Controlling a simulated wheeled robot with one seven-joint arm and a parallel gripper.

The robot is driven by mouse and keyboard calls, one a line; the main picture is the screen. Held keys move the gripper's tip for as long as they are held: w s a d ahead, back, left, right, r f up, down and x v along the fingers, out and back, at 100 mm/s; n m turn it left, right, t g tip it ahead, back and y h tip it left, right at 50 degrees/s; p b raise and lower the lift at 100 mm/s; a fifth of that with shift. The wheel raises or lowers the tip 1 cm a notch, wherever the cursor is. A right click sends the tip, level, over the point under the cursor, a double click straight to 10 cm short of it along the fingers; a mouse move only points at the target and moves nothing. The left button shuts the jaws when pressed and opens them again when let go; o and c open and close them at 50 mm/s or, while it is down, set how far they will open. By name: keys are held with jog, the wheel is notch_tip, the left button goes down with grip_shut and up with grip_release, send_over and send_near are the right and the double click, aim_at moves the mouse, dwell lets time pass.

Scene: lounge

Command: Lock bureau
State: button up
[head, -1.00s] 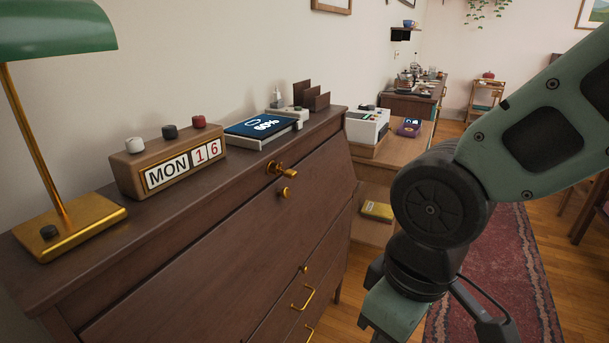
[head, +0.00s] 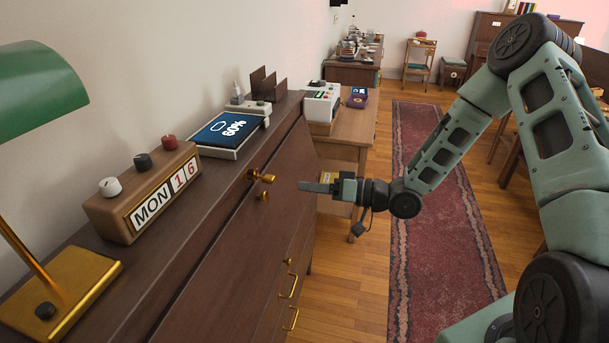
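The bureau (head: 215,240) is dark brown wood with a slanted front, which appears closed. A gap shows between the fingertips and the brass. The fingers appear edge-on as one bar, so I cannot tell whether they are open or shut.
A lower wooden table (head: 350,130) holds a white machine (head: 323,103). A red rug (head: 435,220) lies on open floor to the right.

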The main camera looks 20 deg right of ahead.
aim_at(275, 178)
jog(key=shift+y, duration=0.3)
jog(key=shift+r+b+x, duration=0.15)
jog(key=shift+x, duration=1)
jog(key=shift+r+b+x, duration=0.15)
jog(key=shift+r+x, duration=0.05)
jog(key=shift+x, duration=0.95)
jog(key=shift+w+d, duration=0.15)
